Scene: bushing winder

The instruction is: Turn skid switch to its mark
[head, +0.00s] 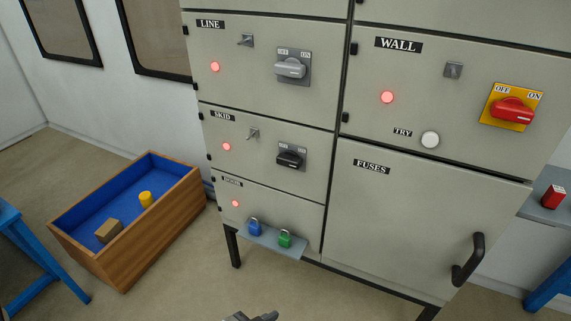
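The skid switch (291,157) is a black rotary handle on a dark square plate, on the panel labelled SKID (222,116). The plate has a small white label at each upper corner, too small to read here. The handle lies roughly sideways across the plate; which label it points to is not clear. A red lamp (227,147) glows on the same panel, with a small metal latch (253,134) above. A dark tip of what looks like my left gripper (250,317) shows at the bottom edge, well below the switch and apart from it. My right gripper is out of view.
The LINE switch (290,68) is above, the red WALL switch (512,109) at right. A shelf below holds a blue padlock (254,227) and a green padlock (285,239). A wooden box (150,238) stands left. A black handle (469,260) juts from the FUSES door.

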